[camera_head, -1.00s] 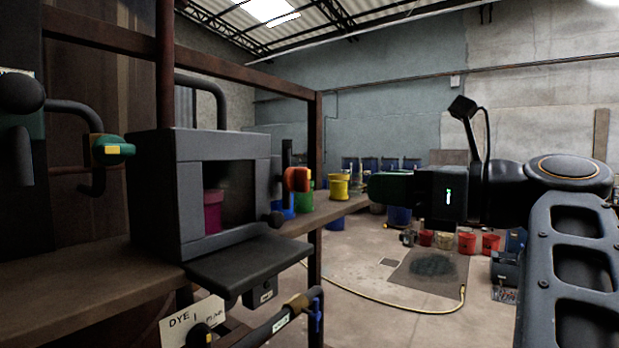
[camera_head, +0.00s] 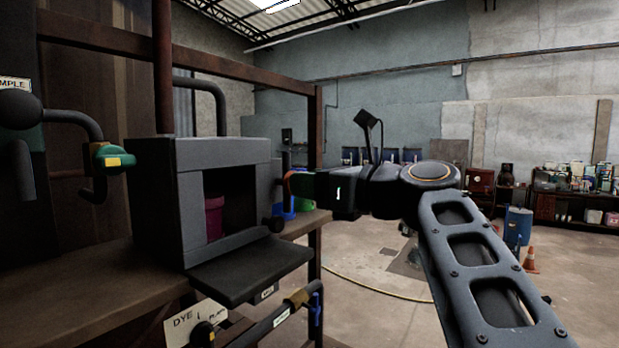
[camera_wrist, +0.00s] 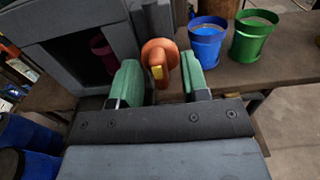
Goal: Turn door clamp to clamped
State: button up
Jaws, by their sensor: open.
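The grey box (camera_head: 222,155) stands on the bench with its dark door flap (camera_head: 250,268) lowered in front. On its right side is an orange-red handle with a yellow mark (camera_wrist: 158,55), which looks like the door clamp. In the head view only an edge of the handle (camera_head: 288,183) shows behind my gripper (camera_head: 303,186). In the wrist view my gripper (camera_wrist: 162,80) is open, its green fingertips on either side of the handle. The handle is nearer the left finger; contact cannot be told. A pink cup (camera_head: 213,217) is inside the box.
A blue bucket (camera_wrist: 207,40) and a green bucket (camera_wrist: 252,36) stand on the bench beside the handle. A green valve handle (camera_head: 112,156) is left of the box. A pipe with a blue valve (camera_head: 316,308) runs below the flap. Open floor lies to the right.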

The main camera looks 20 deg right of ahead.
jog(key=shift+w+a, duration=0.2)
jog(key=shift+w, duration=0.05)
grip_shut()
dwell(0.3)
